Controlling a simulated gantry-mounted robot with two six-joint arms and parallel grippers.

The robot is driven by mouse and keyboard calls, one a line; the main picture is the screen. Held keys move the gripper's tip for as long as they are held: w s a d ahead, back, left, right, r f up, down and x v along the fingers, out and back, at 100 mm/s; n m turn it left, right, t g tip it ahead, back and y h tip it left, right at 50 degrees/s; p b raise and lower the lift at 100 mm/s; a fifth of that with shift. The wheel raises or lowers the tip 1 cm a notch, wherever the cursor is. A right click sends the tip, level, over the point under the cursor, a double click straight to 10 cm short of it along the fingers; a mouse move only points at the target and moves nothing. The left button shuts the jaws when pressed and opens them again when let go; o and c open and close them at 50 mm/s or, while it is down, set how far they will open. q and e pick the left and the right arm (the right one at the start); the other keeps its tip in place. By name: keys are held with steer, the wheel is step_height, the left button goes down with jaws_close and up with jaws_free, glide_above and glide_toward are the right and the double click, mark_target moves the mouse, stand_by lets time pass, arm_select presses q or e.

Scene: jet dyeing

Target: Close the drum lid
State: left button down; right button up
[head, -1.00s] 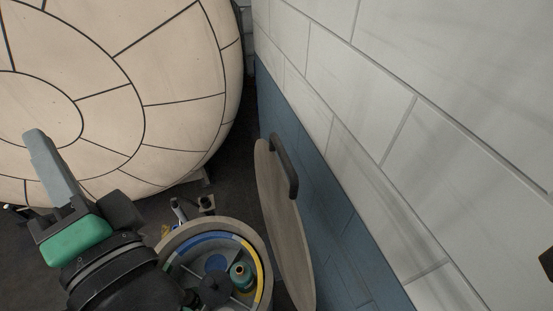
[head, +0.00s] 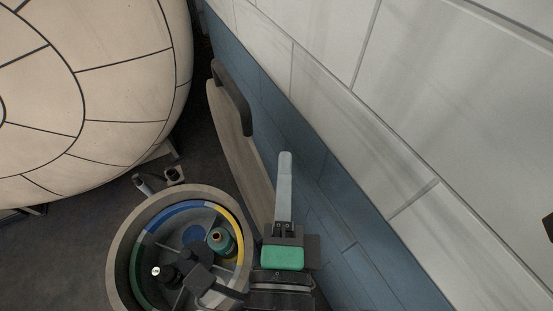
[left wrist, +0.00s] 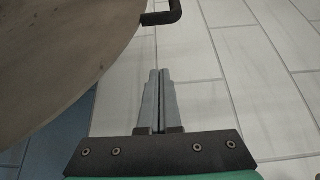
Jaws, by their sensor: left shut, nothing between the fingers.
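The round drum (head: 122,250) stands open at the bottom of the head view, with coloured segments and a green spool (head: 221,241) inside. Its round lid (head: 238,150) stands tilted up on the drum's right side, near the wall, with a dark handle (head: 232,98) on its wall-facing side. The lid (left wrist: 60,60) and part of its handle (left wrist: 166,14) also show in the left wrist view. My left gripper (head: 285,156) is shut and empty, to the right of the lid, between it and the wall. It also shows in the left wrist view (left wrist: 158,72). My right gripper is not seen.
A large cream rounded vessel (head: 95,80) fills the upper left. The tiled wall, white above and blue below (head: 330,170), runs close along the right. Dark floor (head: 60,250) is open left of the drum.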

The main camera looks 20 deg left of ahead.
arm_select(q)
steer(key=w+a+p, duration=0.2)
steer(key=w+a, duration=0.3)
steer(key=shift+w+a, duration=0.25)
steer(key=shift+w, duration=0.1)
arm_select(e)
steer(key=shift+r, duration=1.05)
